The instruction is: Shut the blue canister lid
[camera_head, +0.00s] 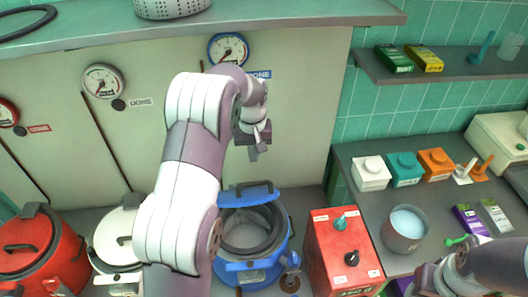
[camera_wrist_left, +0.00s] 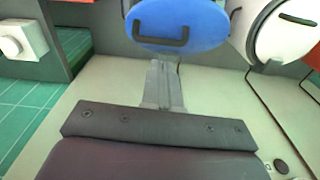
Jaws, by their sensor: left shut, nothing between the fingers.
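In the left wrist view the lid (camera_wrist_left: 205,24) is at the top, beyond the fingertips. My left gripper (camera_head: 256,152) is shut and empty, above and behind the canister, apart from the lid. It also shows in the left wrist view (camera_wrist_left: 164,68). My left arm covers part of the canister's left side.
A white canister (camera_head: 113,238) and a red canister (camera_head: 60,262) stand to the left. A red box (camera_head: 340,258) stands close to the right. The counter (camera_head: 362,215) at right holds a grey pot (camera_head: 404,228) and several small boxes. A panel with gauges is behind.

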